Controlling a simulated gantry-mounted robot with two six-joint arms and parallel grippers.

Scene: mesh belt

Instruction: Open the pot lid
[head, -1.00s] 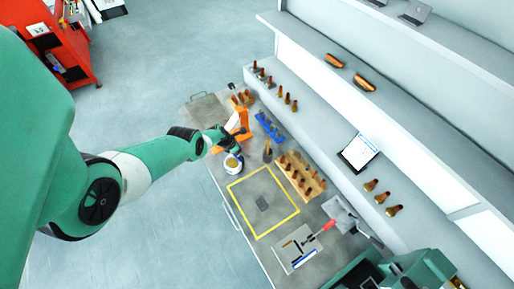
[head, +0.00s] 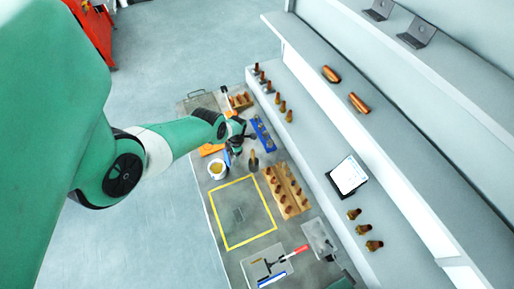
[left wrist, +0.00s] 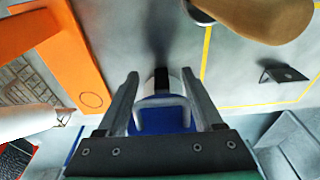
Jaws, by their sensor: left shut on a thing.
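My left gripper (head: 240,144) reaches over the bench from the left and is shut on a blue-and-grey thing. In the left wrist view that thing (left wrist: 163,118) sits between my two fingers (left wrist: 163,98), with a pale loop-like part on it. I cannot tell whether it is the pot lid. No separate lid can be made out. My right gripper is out of view.
An orange item (head: 211,149) is beside my left arm, and a blue rack (head: 262,134) is to the right. A brown-handled item (head: 253,160) stands close by. A wooden rack (head: 286,190) holds several brown pieces. The yellow-outlined square (head: 226,246) is mostly clear.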

